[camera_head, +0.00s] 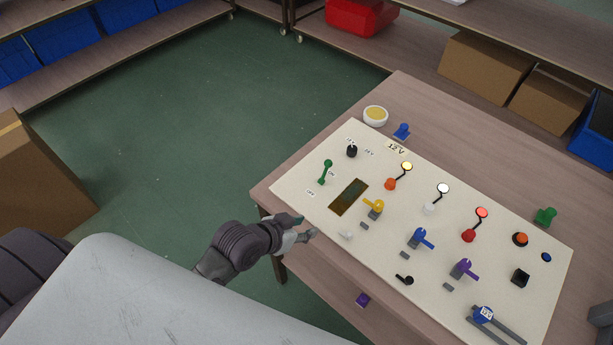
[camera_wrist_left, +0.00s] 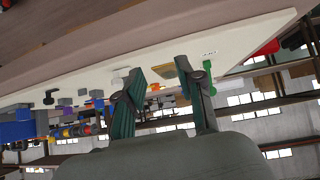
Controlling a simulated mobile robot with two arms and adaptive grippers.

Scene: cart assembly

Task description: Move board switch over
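The pale board (camera_head: 330,150) lies on the wooden table and carries several switches; I cannot tell which one the task means. A green lever (camera_head: 325,172), a black knob (camera_head: 351,151), a yellow switch (camera_head: 374,208), a blue switch (camera_head: 420,239), a purple switch (camera_head: 463,270) and a small white switch (camera_head: 346,236) stand on it. My left gripper (camera_head: 306,226) is at the board's near left edge, left of the white switch and apart from it. In the left wrist view its two fingers (camera_wrist_left: 160,68) are spread with nothing held.
A blue slider on rails (camera_head: 483,315) is at the board's near right corner. A white bowl (camera_head: 375,115), a blue piece (camera_head: 402,131) and a green piece (camera_head: 545,216) stand beyond the board. Cardboard boxes (camera_head: 485,68) sit on the back shelf. Open green floor lies left.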

